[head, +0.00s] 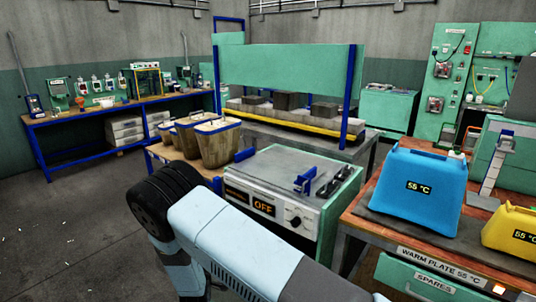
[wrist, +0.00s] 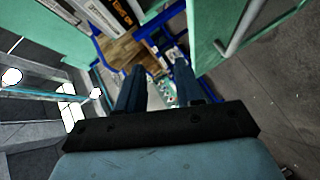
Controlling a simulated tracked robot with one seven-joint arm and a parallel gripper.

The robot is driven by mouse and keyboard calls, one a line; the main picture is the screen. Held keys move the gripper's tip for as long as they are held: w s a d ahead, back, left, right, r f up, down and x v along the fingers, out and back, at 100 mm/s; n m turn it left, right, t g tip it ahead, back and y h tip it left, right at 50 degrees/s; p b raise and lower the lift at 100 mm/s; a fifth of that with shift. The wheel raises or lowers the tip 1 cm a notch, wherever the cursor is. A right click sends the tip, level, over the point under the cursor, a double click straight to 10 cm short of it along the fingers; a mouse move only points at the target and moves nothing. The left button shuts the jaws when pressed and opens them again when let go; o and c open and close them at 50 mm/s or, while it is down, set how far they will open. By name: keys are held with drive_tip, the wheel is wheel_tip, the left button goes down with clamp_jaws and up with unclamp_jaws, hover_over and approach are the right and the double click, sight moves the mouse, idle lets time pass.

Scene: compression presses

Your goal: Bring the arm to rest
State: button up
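My arm (head: 225,235) reaches up from the bottom of the head view, with a pale blue-grey link and a black ribbed joint at its far end. The arm is bent there, and a further part hangs down behind the link. My gripper does not show in the head view. In the wrist view, my gripper (wrist: 158,72) has two dark blue fingers standing apart, with nothing held between them. Beyond the fingers, blue frame parts and a brown surface show, tilted and at a distance.
A press unit (head: 270,195) reading OFF stands just beyond my arm. Brown buckets (head: 213,145) stand behind it. A blue 55 °C container (head: 420,190) and a yellow one (head: 512,230) sit on the right bench. Open floor (head: 75,235) lies at left.

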drive_tip(key=w+d+r+m+g+y, duration=0.1)
drive_tip(key=w+d+r+m+g, duration=0.2)
drive_tip(key=r, duration=0.7)
drive_tip(key=w+d+r+m+g, duration=0.15)
drive_tip(key=w+d+r, duration=0.25)
drive_tip(key=r, duration=0.6)
drive_tip(key=s+d+r+m+g+y, duration=0.1)
drive_tip(key=s+d+r+m, duration=0.1)
drive_tip(key=d+r, duration=0.6)
drive_tip(key=s+d+r+m+g+y, duration=0.1)
drive_tip(key=s+d+r+m, duration=0.15)
drive_tip(key=d+r, duration=0.55)
drive_tip(key=s+d+r+m+g+h, duration=0.1)
drive_tip(key=s+d+r+m, duration=0.1)
drive_tip(key=s+d+r, duration=1.15)
drive_tip(key=s+d+m+g+h, duration=0.1)
drive_tip(key=s+d, duration=0.4)
drive_tip(key=s, duration=0.5)
drive_tip(key=s+d+m+g+h, duration=0.1)
drive_tip(key=s+d, duration=0.3)
drive_tip(key=s, duration=0.7)
drive_tip(key=shift+s+d+f+m+h, duration=0.15)
drive_tip(key=shift+s+d+m+h, duration=0.2)
drive_tip(key=shift+m, duration=0.35)
